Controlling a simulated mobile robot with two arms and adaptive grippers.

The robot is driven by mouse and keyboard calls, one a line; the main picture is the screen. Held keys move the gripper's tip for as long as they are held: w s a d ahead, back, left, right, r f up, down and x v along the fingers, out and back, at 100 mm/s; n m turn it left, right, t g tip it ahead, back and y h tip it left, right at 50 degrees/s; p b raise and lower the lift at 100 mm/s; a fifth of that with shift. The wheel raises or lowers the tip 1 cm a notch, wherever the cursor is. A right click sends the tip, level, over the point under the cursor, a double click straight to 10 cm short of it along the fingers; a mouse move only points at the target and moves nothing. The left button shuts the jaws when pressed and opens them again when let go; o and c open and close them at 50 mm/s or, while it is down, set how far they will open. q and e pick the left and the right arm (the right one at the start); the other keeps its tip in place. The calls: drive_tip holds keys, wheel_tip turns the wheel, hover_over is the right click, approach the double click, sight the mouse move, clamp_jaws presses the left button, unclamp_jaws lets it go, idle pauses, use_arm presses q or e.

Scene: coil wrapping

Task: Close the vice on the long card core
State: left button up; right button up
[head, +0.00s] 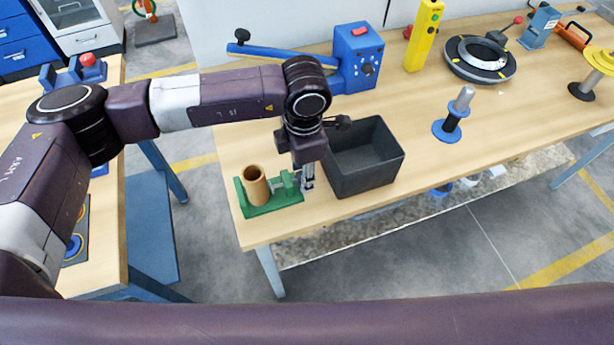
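The long card core (256,186) is a brown tube standing upright in the green vice (275,209) at the near left corner of the bench. The core sits between the vice's left jaw and its right, sliding jaw; I cannot tell whether both jaws touch it. My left gripper (308,184) points down at the right end of the vice, by its screw and handle. Its fingers are small and partly hidden, so I cannot tell whether they grip the handle. My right gripper is not in view.
A black open bin (364,160) stands close to the right of my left gripper. Behind are a blue machine (357,58) with a long lever and a yellow post (424,35). A blue-based spindle (452,120) and a round black turntable (480,60) stand further right.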

use_arm(q)
drive_tip(key=shift+s+d+f+t+b, duration=0.1)
drive_tip(key=shift+f+t+b, duration=0.2)
drive_tip(key=shift+t+b, duration=0.2)
drive_tip(key=shift+r, duration=0.1)
drive_tip(key=shift+r+y, duration=0.2)
drive_tip(key=shift+y, duration=0.1)
drive_tip(key=shift+f, duration=0.1)
drive_tip(key=t+b, duration=0.1)
drive_tip(key=b, duration=0.1)
drive_tip(key=t+b, duration=0.1)
drive_tip(key=b, duration=0.1)
drive_tip(key=shift+s+d+f, duration=0.1)
drive_tip(key=shift+s+f, duration=0.15)
drive_tip(key=shift+f, duration=0.1)
drive_tip(key=shift+r+y, duration=0.1)
drive_tip(key=shift+y, duration=0.2)
drive_tip(key=shift+r+t+b, duration=0.15)
drive_tip(key=shift+t+b, duration=0.15)
drive_tip(key=shift+r, duration=0.1)
